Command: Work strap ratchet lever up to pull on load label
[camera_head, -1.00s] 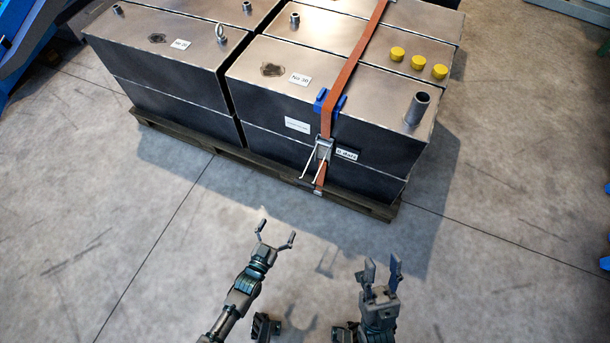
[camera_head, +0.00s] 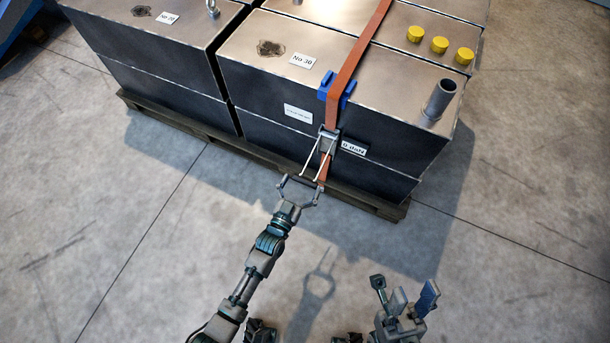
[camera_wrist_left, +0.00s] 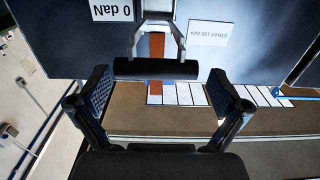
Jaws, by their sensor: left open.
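The strap ratchet (camera_head: 328,140) sits on the front of the right tank, on an orange strap (camera_head: 345,82). Its lever (camera_head: 314,160) slants down and outward on two thin arms; in the left wrist view its dark handle bar (camera_wrist_left: 155,69) lies crosswise. My left gripper (camera_head: 300,188) is open at the lever's lower end. The wrist view shows its pads (camera_wrist_left: 160,98) spread wide, with the bar ahead of and between them, apparently untouched. The load label (camera_head: 353,149) is beside the ratchet and reads "0 daN" in the wrist view (camera_wrist_left: 118,10). My right gripper (camera_head: 403,290) is open and empty.
The dark tanks (camera_head: 280,92) stand on a wooden pallet (camera_head: 180,120). A blue corner protector (camera_head: 337,90) is under the strap. Yellow caps (camera_head: 440,45) and a pipe stub (camera_head: 439,98) are on top. A white segmented strip (camera_wrist_left: 190,95) lies below the lever. Floor in front is clear.

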